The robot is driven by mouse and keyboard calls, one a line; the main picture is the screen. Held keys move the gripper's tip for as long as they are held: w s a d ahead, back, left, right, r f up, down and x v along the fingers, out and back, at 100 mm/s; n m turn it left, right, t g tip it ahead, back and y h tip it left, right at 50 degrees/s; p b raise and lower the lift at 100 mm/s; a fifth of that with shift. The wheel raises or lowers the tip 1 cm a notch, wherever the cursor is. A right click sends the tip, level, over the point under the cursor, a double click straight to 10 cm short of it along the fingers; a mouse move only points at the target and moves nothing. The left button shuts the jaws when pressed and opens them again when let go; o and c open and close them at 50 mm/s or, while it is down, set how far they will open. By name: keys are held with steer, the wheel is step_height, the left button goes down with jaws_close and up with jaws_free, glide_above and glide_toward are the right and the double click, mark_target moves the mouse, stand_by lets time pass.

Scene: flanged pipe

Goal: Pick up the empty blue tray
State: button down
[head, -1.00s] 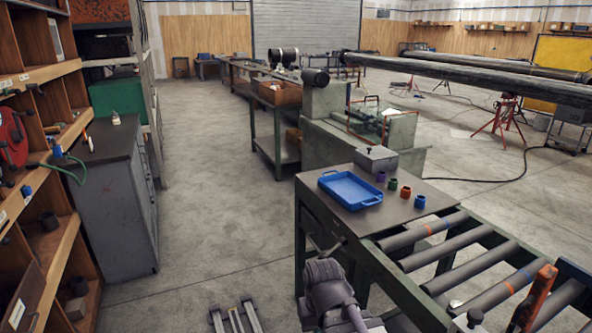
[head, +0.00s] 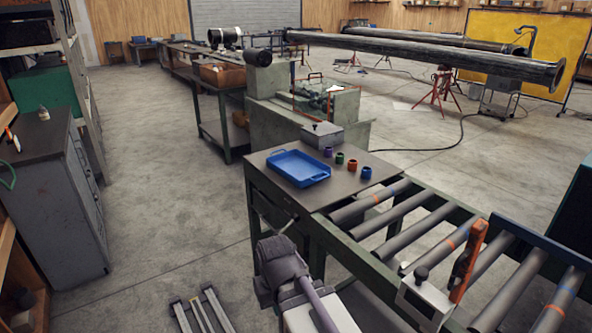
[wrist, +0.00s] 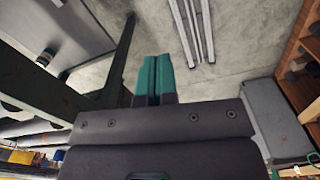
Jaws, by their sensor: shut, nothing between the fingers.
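The blue tray (head: 298,168) is a shallow rectangular tray with raised rims and end handles. It lies flat and empty on the dark table top (head: 262,157) in the head view. My gripper (wrist: 154,76) shows in the wrist view with its two teal fingers together and nothing between them. The gripper is away from the tray, over the floor. In the head view my arm is at the bottom, in front of the table and below the tray; the fingers cannot be made out there.
Purple, green, orange and blue small cups (head: 352,164) stand right of the tray. A grey box (head: 322,135) stands behind it. A roller conveyor (head: 400,232) adjoins the table at the right. A grey cabinet (head: 60,215) stands at the left, with open floor between.

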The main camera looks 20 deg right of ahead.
stand_by(0.4)
steer(key=c, duration=1.2)
jaws_free()
steer(key=shift+c, duration=0.2)
